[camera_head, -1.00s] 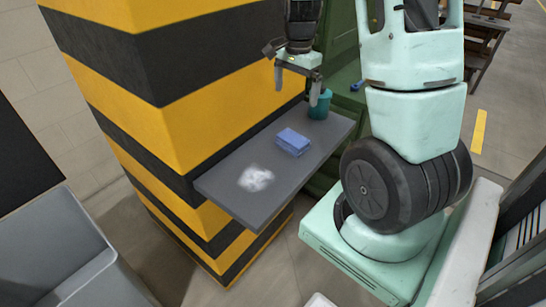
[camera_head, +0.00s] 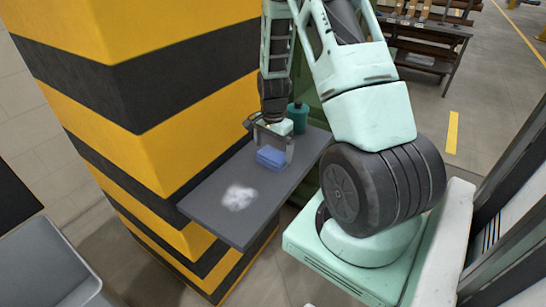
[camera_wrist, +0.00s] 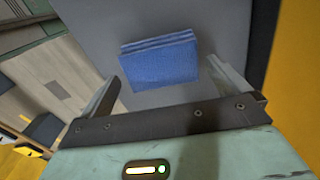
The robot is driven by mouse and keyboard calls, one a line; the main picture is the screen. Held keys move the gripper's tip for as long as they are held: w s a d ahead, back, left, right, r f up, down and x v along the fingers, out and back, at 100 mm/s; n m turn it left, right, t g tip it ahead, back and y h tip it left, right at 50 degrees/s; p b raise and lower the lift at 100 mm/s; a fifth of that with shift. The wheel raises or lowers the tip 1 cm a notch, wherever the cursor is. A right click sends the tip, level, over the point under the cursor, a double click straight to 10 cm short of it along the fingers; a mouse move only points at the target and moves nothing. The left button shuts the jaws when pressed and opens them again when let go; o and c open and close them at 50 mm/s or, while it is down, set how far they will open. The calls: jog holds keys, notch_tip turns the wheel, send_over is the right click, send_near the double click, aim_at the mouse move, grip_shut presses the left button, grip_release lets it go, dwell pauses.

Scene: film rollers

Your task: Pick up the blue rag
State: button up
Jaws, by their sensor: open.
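The blue rag (camera_head: 271,157) is a folded, layered block lying on the dark grey shelf (camera_head: 205,205). It also shows in the wrist view (camera_wrist: 160,62), ahead of the fingers and roughly between their lines. My gripper (camera_head: 269,150) is open, close above the rag in the head view, with its fingers to either side. In the wrist view my gripper (camera_wrist: 165,85) has its two fingers spread wide with nothing held between them. Whether a finger touches the rag cannot be told.
A white smudge (camera_head: 238,197) lies on the shelf's near part. A teal cup (camera_head: 298,117) stands at the shelf's far end, close behind my gripper. The yellow and black striped pillar (camera_head: 150,140) borders the shelf on the left. A grey bin (camera_head: 50,265) stands at lower left.

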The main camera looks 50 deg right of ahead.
aim_at(273, 154)
jog(key=shift+f+p, duration=0.3)
jog(key=shift+f, duration=1.45)
jog(key=c, duration=0.7)
jog(key=shift+r, duration=0.1)
notch_tip(273, 154, up, 10)
jog(key=shift+f+b, duration=0.1)
jog(key=shift+b, duration=0.75)
jog(key=shift+o, duration=0.4)
